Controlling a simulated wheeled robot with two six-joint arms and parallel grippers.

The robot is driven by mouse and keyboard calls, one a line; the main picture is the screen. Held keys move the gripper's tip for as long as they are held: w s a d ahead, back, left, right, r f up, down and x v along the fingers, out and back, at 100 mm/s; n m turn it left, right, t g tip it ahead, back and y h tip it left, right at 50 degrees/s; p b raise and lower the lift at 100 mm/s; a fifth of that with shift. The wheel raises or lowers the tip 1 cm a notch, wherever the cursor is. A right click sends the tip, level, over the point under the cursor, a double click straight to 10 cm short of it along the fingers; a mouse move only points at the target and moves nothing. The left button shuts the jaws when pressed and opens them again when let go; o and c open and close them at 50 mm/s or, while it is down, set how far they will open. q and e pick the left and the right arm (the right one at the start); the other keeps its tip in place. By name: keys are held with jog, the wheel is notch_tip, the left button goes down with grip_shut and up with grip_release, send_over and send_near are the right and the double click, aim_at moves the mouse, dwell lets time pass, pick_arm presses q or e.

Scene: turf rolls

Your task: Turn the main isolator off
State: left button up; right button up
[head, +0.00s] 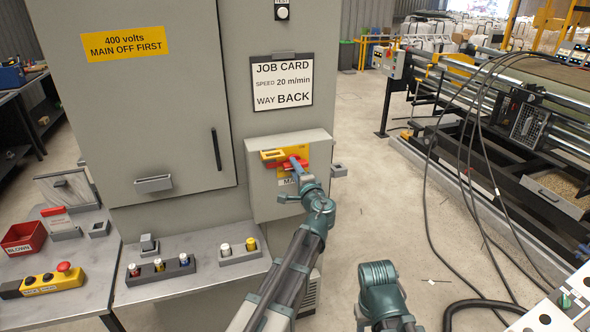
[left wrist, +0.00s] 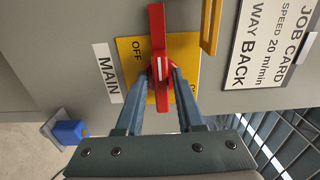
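The main isolator is a red handle (head: 292,164) on a yellow plate (head: 311,154), on a grey box (head: 262,199) fixed to the cabinet. In the left wrist view the red handle (left wrist: 158,62) lies across the yellow plate (left wrist: 188,52), marked OFF, with a MAIN label (left wrist: 108,72) beside it. The handle lies roughly level along the box front. My left gripper (head: 298,174) is at it; in the left wrist view its two blue-grey fingers (left wrist: 162,85) are close on either side of the handle and look closed on it. The right gripper is out of view; only my right arm shows.
A yellow bracket (head: 272,155) sticks out beside the handle. A job card (head: 282,82) hangs above. The cabinet has a "MAIN OFF FIRST" sign (head: 126,43). A shelf below holds several fuse-like parts (head: 160,268). Cables (head: 428,190) hang at right by a machine.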

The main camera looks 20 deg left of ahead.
pick_arm(q)
jog(key=shift+o, duration=0.8)
jog(key=v, duration=1.4)
jog(key=shift+a, duration=0.15)
jog(key=s+a+f+n+g+h, duration=0.2)
jog(key=s+a+f+n+g, duration=0.3)
jog(key=f, duration=0.4)
jog(key=s+a+f+n+g+h, duration=0.2)
jog(key=s+f+n+g+h, duration=0.15)
jog(key=s+f+g, duration=0.4)
jog(key=s+d+f+g+h, duration=0.1)
jog(key=s+d+f, duration=0.1)
jog(key=s+d, duration=0.3)
jog(key=s+d+f+m+g+h, duration=0.1)
jog(key=s+d, duration=0.4)
jog(key=d, duration=0.6)
notch_tip(320, 180, down, 2)
jog(key=shift+s+f+g+h, duration=0.15)
jog(key=shift+s+g+h, duration=0.2)
jog(key=shift+h, duration=0.3)
